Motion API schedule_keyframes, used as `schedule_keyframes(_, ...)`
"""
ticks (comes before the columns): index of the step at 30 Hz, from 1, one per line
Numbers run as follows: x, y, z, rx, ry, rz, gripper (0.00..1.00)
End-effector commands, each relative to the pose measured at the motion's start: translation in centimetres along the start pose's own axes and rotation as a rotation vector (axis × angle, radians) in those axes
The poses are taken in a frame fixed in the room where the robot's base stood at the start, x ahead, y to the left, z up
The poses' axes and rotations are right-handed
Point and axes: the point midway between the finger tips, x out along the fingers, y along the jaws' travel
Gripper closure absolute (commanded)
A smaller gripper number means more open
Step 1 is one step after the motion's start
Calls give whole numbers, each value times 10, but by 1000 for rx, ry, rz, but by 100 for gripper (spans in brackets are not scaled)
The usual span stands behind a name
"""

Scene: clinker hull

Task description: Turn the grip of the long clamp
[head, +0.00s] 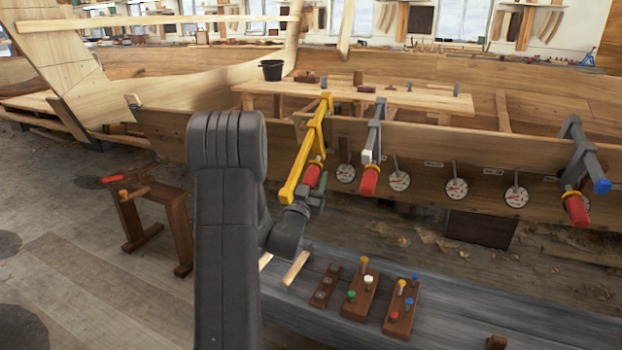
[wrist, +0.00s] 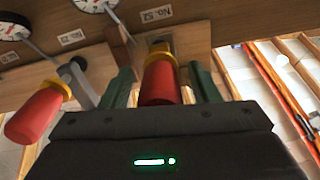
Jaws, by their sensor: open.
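The long clamp (head: 300,165) is yellow and hangs over the plank edge of the hull in the head view. Its red grip (head: 311,176) points down toward me. In the wrist view the red grip (wrist: 159,82), with a yellow collar, stands between the two green fingers of my gripper (wrist: 160,72). The fingers are open, with a gap visible on each side of the grip. In the head view my gripper (head: 315,192) is at the lower end of the grip and partly hides it.
A grey clamp (head: 375,130) with a red grip (head: 370,180) hangs just right; its grip (wrist: 35,113) is left in the wrist view. Another grey clamp (head: 575,150) is far right. Dials (head: 456,189) line the plank. The bench (head: 470,320) below holds peg blocks (head: 402,308).

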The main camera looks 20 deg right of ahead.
Motion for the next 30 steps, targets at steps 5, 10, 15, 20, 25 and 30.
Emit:
schedule_keyframes(5,1,0,0,0,0,0,44)
schedule_keyframes(10,1,0,0,0,0,0,62)
schedule_keyframes(15,0,0,0,0,0,0,89)
schedule_keyframes(20,0,0,1,9,1,0,89)
schedule_keyframes(25,-1,0,3,58,3,-3,89)
schedule_keyframes(30,-2,0,6,153,4,-10,89)
